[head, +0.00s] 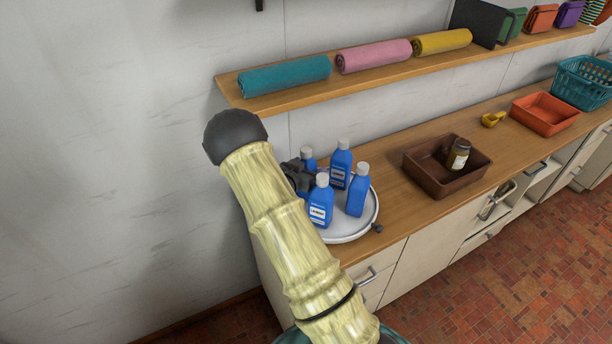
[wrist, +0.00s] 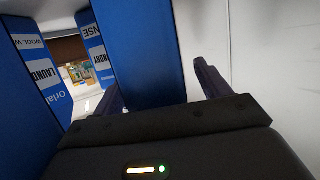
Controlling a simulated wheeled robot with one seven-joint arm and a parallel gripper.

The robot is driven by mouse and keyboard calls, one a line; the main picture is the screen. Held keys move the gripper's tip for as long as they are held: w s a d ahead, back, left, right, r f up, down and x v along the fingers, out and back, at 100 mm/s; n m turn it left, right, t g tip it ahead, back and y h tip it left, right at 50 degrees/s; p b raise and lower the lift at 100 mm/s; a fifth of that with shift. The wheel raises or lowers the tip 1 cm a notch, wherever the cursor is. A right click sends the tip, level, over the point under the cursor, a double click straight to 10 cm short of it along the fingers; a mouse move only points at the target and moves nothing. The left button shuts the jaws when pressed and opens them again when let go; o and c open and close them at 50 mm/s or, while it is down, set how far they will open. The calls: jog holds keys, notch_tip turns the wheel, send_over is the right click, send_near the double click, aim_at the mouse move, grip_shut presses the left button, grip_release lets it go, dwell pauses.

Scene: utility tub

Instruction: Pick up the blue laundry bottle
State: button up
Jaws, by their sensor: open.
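Several blue bottles with pale caps stand upright on a round white tray (head: 345,234). One is at the front (head: 321,210), one at the right (head: 358,192), one at the back (head: 341,165), and one at the left (head: 307,156) is partly hidden by my gripper (head: 297,177). In the wrist view my gripper (wrist: 158,88) is open, with a plain blue bottle side (wrist: 143,45) between its fingers. Contact cannot be told.
The tray sits at the left end of a wooden counter, near the wall. A brown bin (head: 428,173) holding a jar (head: 458,155) stands to its right. A shelf (head: 290,97) with rolled towels (head: 284,76) hangs above. A small dark knob-like object (head: 378,229) lies by the tray.

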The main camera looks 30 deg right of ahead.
aim_at(308, 158)
jog(key=shift+w+d+f, duration=0.15)
jog(key=shift+w+d, duration=0.1)
jog(key=shift+d, duration=0.1)
jog(key=c, duration=1.4)
jog(key=shift+r, duration=0.65)
notch_tip(308, 158, up, 2)
jog(key=shift+b, duration=0.5)
jog(key=s+a+b, duration=0.1)
jog(key=s+a, duration=0.2)
jog(key=a, duration=0.2)
jog(key=s+a+b, duration=0.1)
jog(key=s+a, duration=0.3)
jog(key=s+a+b, duration=0.1)
jog(key=s+a, duration=0.2)
jog(key=a, duration=0.2)
jog(key=shift+s+a+r, duration=0.15)
jog(key=shift+s+a, duration=0.15)
jog(key=shift+a, duration=0.05)
